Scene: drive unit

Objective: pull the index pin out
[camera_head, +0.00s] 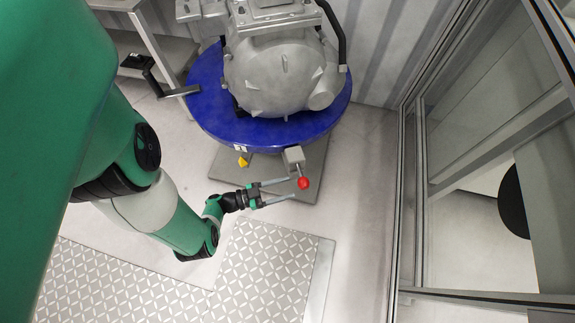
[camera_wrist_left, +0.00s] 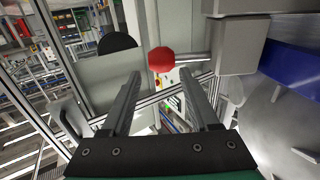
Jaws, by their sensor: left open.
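The index pin shows as a red ball knob (camera_head: 303,183) on a short metal rod. The rod comes out of a grey block (camera_head: 293,155) at the front edge of the blue round table (camera_head: 262,132). My left gripper (camera_head: 291,188) is open, with its two fingers pointing at the knob. In the left wrist view the red knob (camera_wrist_left: 161,59) appears just beyond the fingertips, between them in the picture; I see no contact. The rod runs right from it into the grey block (camera_wrist_left: 236,45). My right gripper is not in view.
A grey drive unit (camera_head: 280,75) sits on the blue table. A yellow marker (camera_head: 243,162) is under the table's edge. A glazed frame (camera_head: 408,200) stands at the right. A patterned floor plate (camera_head: 262,270) lies in front, and the floor right of the knob is clear.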

